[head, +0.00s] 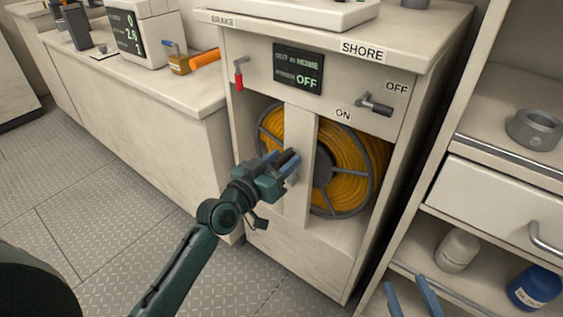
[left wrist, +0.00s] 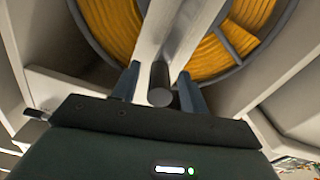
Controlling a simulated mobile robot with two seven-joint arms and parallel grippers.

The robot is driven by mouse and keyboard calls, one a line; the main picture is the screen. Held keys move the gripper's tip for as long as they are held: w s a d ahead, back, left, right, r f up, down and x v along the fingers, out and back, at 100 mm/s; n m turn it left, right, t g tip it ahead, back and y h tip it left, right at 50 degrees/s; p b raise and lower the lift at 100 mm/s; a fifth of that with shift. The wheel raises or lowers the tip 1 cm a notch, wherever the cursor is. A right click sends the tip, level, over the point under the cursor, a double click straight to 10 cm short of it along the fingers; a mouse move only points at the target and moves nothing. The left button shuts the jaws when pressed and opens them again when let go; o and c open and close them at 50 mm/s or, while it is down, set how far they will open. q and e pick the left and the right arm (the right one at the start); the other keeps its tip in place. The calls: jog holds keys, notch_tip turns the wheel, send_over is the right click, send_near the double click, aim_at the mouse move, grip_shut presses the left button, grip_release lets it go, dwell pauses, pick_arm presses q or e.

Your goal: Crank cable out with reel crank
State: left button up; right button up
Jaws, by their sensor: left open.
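The cable reel (head: 352,165), wound with orange cable, sits inside the white cabinet behind an upright white post. My left gripper (head: 285,162) is in front of that post. In the left wrist view, the dark round crank grip (left wrist: 160,84) stands between my open left fingers (left wrist: 158,88), with no clear contact on either side. The crank's arm is mostly hidden by my gripper. The reel also fills the top of the left wrist view (left wrist: 110,30). My right gripper (head: 411,296) shows at the bottom right edge, fingers apart and empty.
A red-tipped brake lever (head: 239,76) and a dark shore switch lever (head: 376,105) are on the cabinet front. The display (head: 298,69) reads OFF. Shelves at right hold a white bottle (head: 458,250) and a blue container (head: 535,287). The floor at left is clear.

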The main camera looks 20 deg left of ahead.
pick_arm(q)
jog(key=shift+c, duration=0.4)
grip_shut()
